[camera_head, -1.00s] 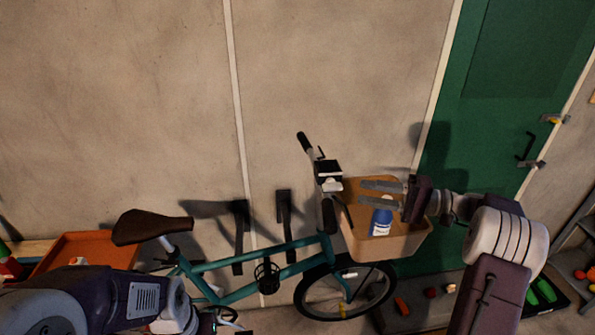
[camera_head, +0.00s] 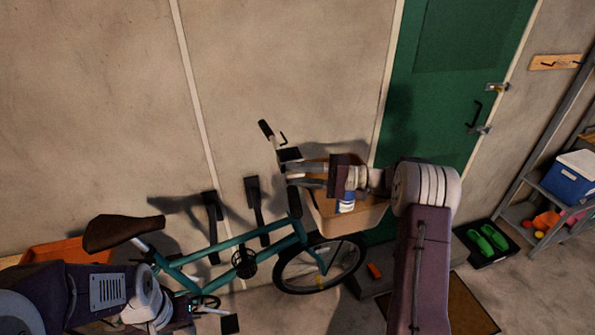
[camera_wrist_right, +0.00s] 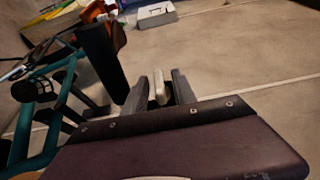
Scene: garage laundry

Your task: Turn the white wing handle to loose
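The white wing handle (camera_wrist_right: 160,87) shows in the right wrist view as a small pale piece between the fingers of my right gripper (camera_wrist_right: 161,93). Narrow gaps seem to show on both sides of it, so the fingers are open around it. In the head view my right gripper (camera_head: 293,176) reaches left across the basket to the stem of a teal bicycle (camera_head: 245,238), just below the dark block on the handlebar. The handle is mostly hidden there by the fingers. My left arm's end (camera_head: 185,310) is low at the left near the pedals; its fingers cannot be made out.
The tan basket (camera_head: 345,222) holds a blue-and-white bottle (camera_head: 346,201) directly under my right gripper. The handlebar (camera_head: 270,135) rises just left of the fingertips. A bare wall stands behind, with a green door (camera_head: 440,110) to the right. An orange tray (camera_head: 60,252) is at the left.

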